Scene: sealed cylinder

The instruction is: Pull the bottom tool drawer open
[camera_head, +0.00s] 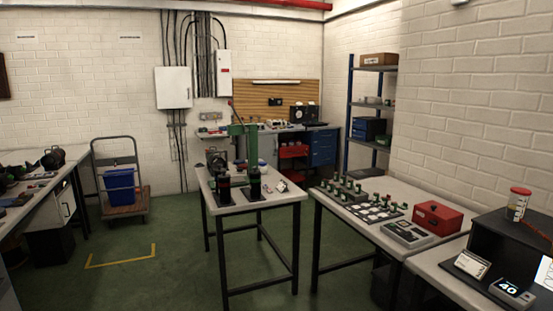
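A blue cabinet (322,148) stands under the right end of the workbench at the back wall. Faint lines on its front look like drawer fronts, but it is too small and far to tell the bottom drawer apart. No drawer visibly sticks out of it. Red boxes or drawers (293,152) sit just left of it under the same bench. I cannot tell which of these is the tool drawer. Neither of my grippers is in view.
A table with a green press (240,140) stands in the middle, before the back bench. A long table (388,236) with a red box (437,217) is at the right. A cart with a blue bin (119,187) is at the left. Green floor (175,275) is clear at front left.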

